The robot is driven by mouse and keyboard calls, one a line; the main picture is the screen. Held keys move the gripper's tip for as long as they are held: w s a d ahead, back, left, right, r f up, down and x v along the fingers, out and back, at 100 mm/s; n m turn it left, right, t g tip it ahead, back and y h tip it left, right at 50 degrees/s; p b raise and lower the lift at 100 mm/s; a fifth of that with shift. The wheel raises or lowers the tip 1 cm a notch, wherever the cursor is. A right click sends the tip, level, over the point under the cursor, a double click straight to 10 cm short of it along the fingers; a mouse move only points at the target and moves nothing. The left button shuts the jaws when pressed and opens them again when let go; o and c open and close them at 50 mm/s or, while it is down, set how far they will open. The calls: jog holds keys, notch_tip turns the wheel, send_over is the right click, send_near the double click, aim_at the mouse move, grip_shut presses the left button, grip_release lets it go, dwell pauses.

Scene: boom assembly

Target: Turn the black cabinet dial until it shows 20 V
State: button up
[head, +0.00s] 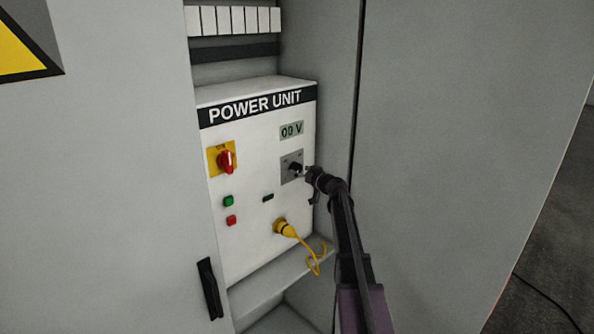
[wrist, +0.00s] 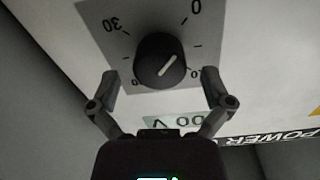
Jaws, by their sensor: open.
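The black dial (wrist: 160,61) sits on a grey scale plate in the wrist view, with a pale pointer line on its face. My gripper (wrist: 158,80) is open, one finger on each side of the dial. Gaps show between the fingers and the dial, so it is not gripped. In the head view the dial (head: 295,167) is small and my gripper (head: 308,172) is at its right.
The white power unit (head: 250,255) carries a red rotary switch (head: 226,160) on a yellow plate, a green button (head: 228,201), a red button (head: 231,220) and a yellow plug (head: 287,230) with a cable below the dial. The cabinet wall (head: 450,130) is close on the right.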

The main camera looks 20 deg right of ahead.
jog(key=shift+w+a, duration=0.25)
jog(key=shift+w, duration=0.45)
jog(key=c, duration=1.1)
jog(key=shift+c, duration=0.2)
